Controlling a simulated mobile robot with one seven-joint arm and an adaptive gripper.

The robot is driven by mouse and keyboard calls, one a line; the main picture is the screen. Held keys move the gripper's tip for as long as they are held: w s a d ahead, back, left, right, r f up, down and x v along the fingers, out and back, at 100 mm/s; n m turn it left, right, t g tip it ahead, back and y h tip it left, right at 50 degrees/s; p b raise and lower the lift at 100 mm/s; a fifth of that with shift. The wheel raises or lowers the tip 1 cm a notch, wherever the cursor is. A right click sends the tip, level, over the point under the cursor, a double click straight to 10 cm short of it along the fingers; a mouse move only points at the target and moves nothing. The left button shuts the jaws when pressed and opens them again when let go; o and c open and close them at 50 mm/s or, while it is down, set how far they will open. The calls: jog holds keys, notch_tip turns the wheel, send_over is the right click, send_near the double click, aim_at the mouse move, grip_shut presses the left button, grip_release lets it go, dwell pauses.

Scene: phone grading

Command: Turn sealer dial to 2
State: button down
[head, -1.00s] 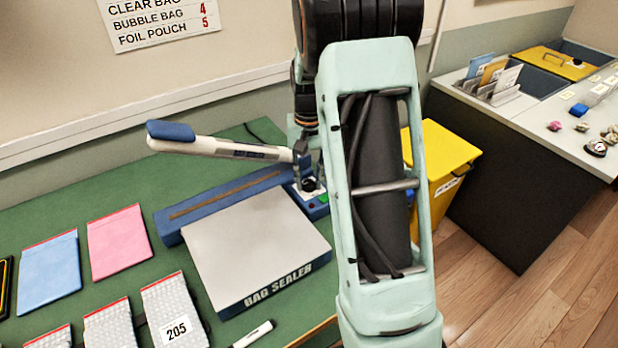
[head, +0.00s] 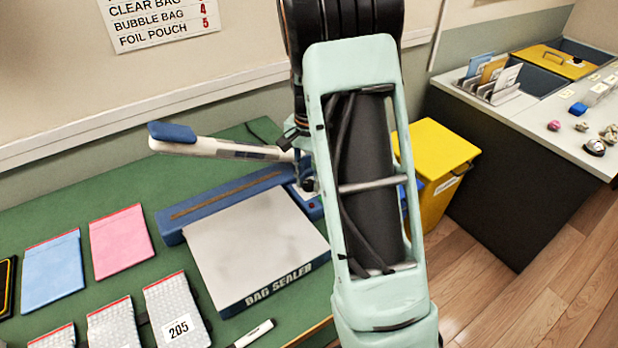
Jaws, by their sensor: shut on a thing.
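The bag sealer (head: 258,245) stands on the green table, with a grey top plate, a blue sealing bar and a raised white lever (head: 220,149) with a blue tip. Its dial (head: 308,185) is a small dark knob on the panel at the right end of the bar. My gripper (head: 305,172) points down at that panel and is shut on the dial. My arm link covers much of the gripper and the panel's right part. The dial's numbers and pointer cannot be read.
Pink (head: 121,241) and blue (head: 52,272) pouches and several bubble bags (head: 176,310) lie left and in front of the sealer. A marker (head: 255,333) lies near the front edge. A yellow bin (head: 440,165) stands right of the table. A wall chart (head: 160,22) hangs behind.

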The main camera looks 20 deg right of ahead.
aim_at(310, 182)
jog(key=c, duration=1.6)
grip_release()
notch_tip(310, 182, up, 12)
jog(key=shift+d, duration=0.1)
